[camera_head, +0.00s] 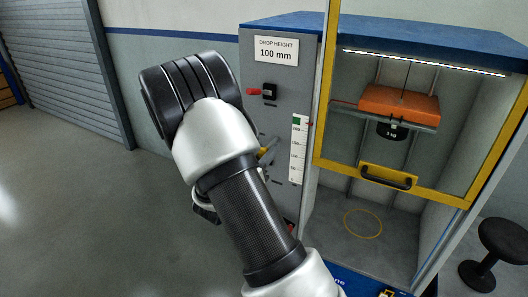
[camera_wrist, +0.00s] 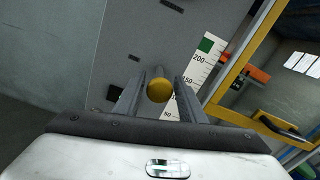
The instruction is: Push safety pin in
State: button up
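A red-tipped pin (camera_head: 253,92) sticks out to the left of a small black block (camera_head: 269,91) on the grey side panel; it looks like the safety pin. My gripper (camera_wrist: 160,95) is in front of the panel in the wrist view. A round yellow knob (camera_wrist: 159,90) lies between its two grey fingers. The fingers look open around the knob, and I cannot tell whether they touch it. In the head view my arm hides most of the gripper, and a bit of yellow (camera_head: 264,150) shows beside it.
A graduated scale (camera_head: 298,150) runs down the panel edge. To the right is a yellow-framed guard door (camera_head: 326,80) with a black handle (camera_head: 386,177). Behind it hangs an orange block (camera_head: 399,103) over a black weight (camera_head: 393,131). A black stool (camera_head: 503,240) stands at far right.

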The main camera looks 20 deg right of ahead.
aim_at(269, 144)
grip_shut()
jog(key=shift+b+x, duration=0.3)
jog(key=shift+x, duration=1.6)
jog(key=shift+o, duration=1.8)
grip_release()
jog(key=shift+a, duration=0.1)
jog(key=v, duration=1.7)
jog(key=shift+s+b, duration=0.2)
jog(key=shift+b, duration=0.15)
jog(key=shift+a, duration=0.1)
